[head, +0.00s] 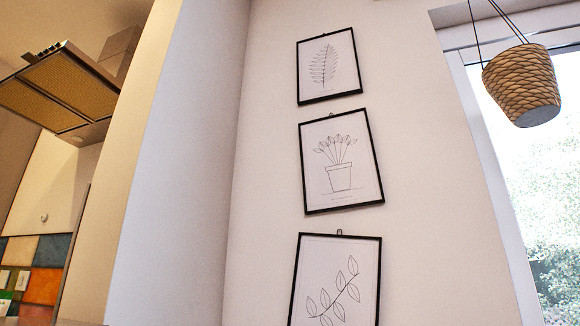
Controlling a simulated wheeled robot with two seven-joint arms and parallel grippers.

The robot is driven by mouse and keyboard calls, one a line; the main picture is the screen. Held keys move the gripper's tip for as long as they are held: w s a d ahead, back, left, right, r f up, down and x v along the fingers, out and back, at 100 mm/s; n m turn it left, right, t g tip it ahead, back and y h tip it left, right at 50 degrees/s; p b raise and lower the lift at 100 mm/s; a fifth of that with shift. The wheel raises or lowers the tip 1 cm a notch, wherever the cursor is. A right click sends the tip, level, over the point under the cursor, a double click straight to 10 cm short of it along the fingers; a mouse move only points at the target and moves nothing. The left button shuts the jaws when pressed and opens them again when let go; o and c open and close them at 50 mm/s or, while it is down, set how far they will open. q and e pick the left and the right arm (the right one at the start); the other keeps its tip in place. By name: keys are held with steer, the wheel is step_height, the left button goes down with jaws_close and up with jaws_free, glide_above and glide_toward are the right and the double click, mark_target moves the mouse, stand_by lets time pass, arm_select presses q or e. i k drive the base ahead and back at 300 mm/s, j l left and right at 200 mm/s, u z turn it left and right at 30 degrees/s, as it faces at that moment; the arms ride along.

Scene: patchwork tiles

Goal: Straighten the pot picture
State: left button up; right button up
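The pot picture (341,162) hangs on the white wall in the head view, the middle of three framed pictures in a column. It has a thin black frame and a line drawing of a plant in a pot. It is tilted: its top and bottom edges rise to the right, and its sides lean to the left at the top. A small hanger shows above its top edge. Neither of my grippers is in view.
A fern picture (328,66) hangs above it and a branch picture (336,281) below, cut off by the lower edge. A woven hanging basket (521,86) and a window (545,190) are at the right. A range hood (62,88) is at the upper left.

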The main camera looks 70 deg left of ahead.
mark_target(340, 172)
steer(key=i+u, duration=0.15)
steer(key=u, duration=0.25)
steer(key=i+u, duration=0.15)
steer(key=u, duration=0.25)
steer(key=i+u, duration=0.15)
steer(key=u, duration=0.3)
steer(key=i+u, duration=0.1)
steer(key=u, duration=0.3)
steer(key=i+l+u, duration=0.1)
steer(key=u, duration=0.3)
steer(key=i+l, duration=0.25)
steer(key=l, duration=0.2)
